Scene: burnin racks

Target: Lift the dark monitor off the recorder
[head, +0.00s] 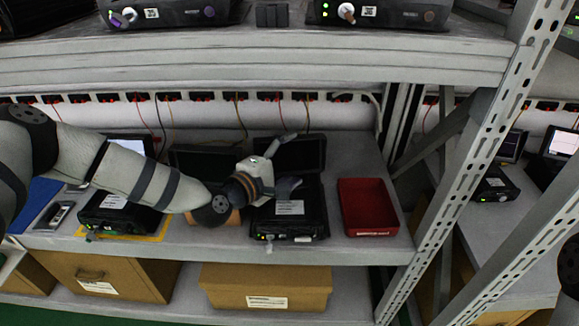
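A dark monitor (308,155) stands at the back of a black recorder (290,222) on the middle shelf. The recorder has a white label on top and small lights on its front. My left gripper (291,165) is over the recorder, in front of the monitor's left part, with its two fingers spread apart. Nothing shows between the fingers. I cannot tell whether a finger touches the monitor. The gripper and wrist hide part of the monitor and the recorder's left rear. My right gripper is not in view.
A red tray (367,207) stands right of the recorder. Another recorder (120,216) sits on a yellow mat at left, partly behind my arm. A second dark screen (196,158) is behind my forearm. The upper shelf (250,62) and a perforated post (478,160) bound the space.

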